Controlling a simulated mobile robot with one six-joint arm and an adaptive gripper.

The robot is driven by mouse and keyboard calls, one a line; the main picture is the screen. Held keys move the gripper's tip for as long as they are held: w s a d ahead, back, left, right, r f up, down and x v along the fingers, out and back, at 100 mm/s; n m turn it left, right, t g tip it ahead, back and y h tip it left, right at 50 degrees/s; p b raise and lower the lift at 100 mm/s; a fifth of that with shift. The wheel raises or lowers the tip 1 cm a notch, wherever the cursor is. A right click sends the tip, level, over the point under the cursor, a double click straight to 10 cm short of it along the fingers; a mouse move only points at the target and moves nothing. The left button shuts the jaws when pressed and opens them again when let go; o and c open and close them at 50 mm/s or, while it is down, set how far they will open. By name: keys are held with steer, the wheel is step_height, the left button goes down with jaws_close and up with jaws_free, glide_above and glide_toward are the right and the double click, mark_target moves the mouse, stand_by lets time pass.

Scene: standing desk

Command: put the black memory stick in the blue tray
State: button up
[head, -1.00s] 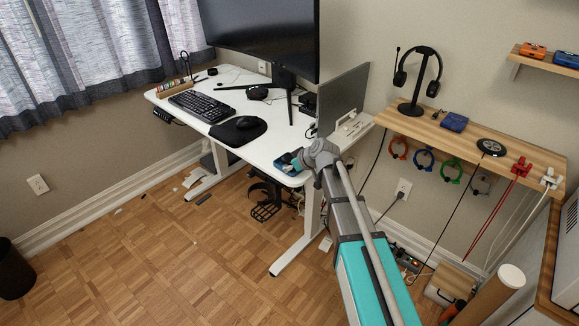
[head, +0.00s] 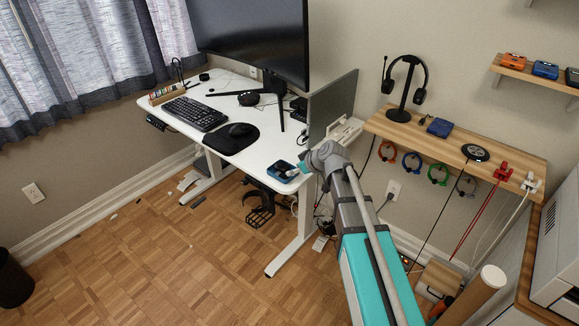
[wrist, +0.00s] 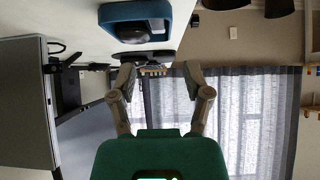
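The blue tray (head: 281,178) sits at the near right corner of the white desk. In the wrist view the blue tray (wrist: 176,22) is at the top, with a dark and pale item (wrist: 135,32) in it that I cannot identify. My gripper (wrist: 160,78) is open, with nothing between its two fingers. In the head view my gripper (head: 303,166) is just right of the tray, partly hidden by my wrist. I cannot pick out the black memory stick for certain. A small dark item (head: 422,120) lies on the wooden shelf, too small to tell.
The desk (head: 190,130) also carries a keyboard (head: 195,113), a mouse (head: 241,129) and a monitor (head: 255,40). The wooden shelf (head: 400,126) at right holds a headphone stand (head: 399,114), a blue item (head: 440,127) and a round black item (head: 475,152). Cables hang below it.

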steer(key=shift+p+v, duration=1)
steer(key=shift+v, duration=0.95)
steer(key=s+d+f+m+g+h, duration=0.3)
steer(key=s+d+m, duration=0.2)
steer(key=s, duration=0.5)
steer(key=s+d+f+m+g+h, duration=0.3)
steer(key=s+d+m+h, duration=0.1)
steer(key=s+d, duration=0.6)
steer(key=shift+m, duration=0.7)
steer(key=shift+d, duration=0.1)
